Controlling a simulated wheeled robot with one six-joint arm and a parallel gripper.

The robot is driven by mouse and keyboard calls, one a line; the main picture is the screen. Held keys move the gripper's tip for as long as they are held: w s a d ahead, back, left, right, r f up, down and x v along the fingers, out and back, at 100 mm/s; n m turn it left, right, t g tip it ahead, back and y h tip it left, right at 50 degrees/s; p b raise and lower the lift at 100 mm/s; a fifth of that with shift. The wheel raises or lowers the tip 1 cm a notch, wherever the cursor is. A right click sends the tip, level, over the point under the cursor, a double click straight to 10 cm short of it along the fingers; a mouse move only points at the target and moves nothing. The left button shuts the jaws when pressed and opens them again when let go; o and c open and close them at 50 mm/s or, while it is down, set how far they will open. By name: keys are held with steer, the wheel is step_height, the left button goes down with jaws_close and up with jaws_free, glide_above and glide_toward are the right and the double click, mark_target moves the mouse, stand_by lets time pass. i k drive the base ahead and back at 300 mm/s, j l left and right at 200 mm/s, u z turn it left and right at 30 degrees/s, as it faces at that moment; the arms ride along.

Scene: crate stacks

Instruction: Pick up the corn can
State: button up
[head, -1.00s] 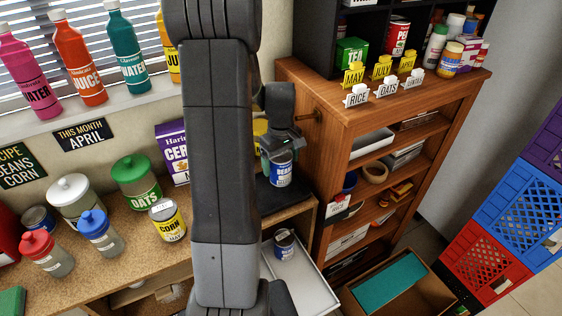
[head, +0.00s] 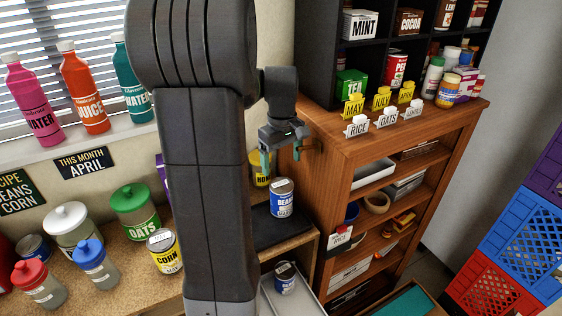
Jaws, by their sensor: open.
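The corn can (head: 164,251), with a yellow label and pale lid, stands upright on the speckled counter (head: 128,284) at lower left, just left of my arm. My gripper (head: 282,156) points down above the blue-labelled beans can (head: 281,198), to the right of and behind my arm. Its jaws are open with nothing between them. The beans can stands upright on a dark mat (head: 274,230), apart from the jaws. The corn can's right edge lies close to my arm in the picture.
Jars stand near the corn can: a green-lidded oats jar (head: 133,207), a white-lidded jar (head: 72,227) and a blue-topped shaker (head: 96,262). A yellow can (head: 260,166) is partly hidden behind my gripper. A wooden shelf (head: 420,143) stands at right.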

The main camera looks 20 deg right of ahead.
mark_target(163, 244)
steer(key=k+l+u, duration=0.15)
steer(key=u, duration=0.35)
steer(key=k+l+u, duration=0.15)
steer(key=u, duration=0.3)
steer(key=k+u, duration=0.2)
steer(key=u, duration=0.3)
steer(key=k+u, duration=0.15)
steer(key=u, duration=0.3)
steer(key=k+l, duration=0.05)
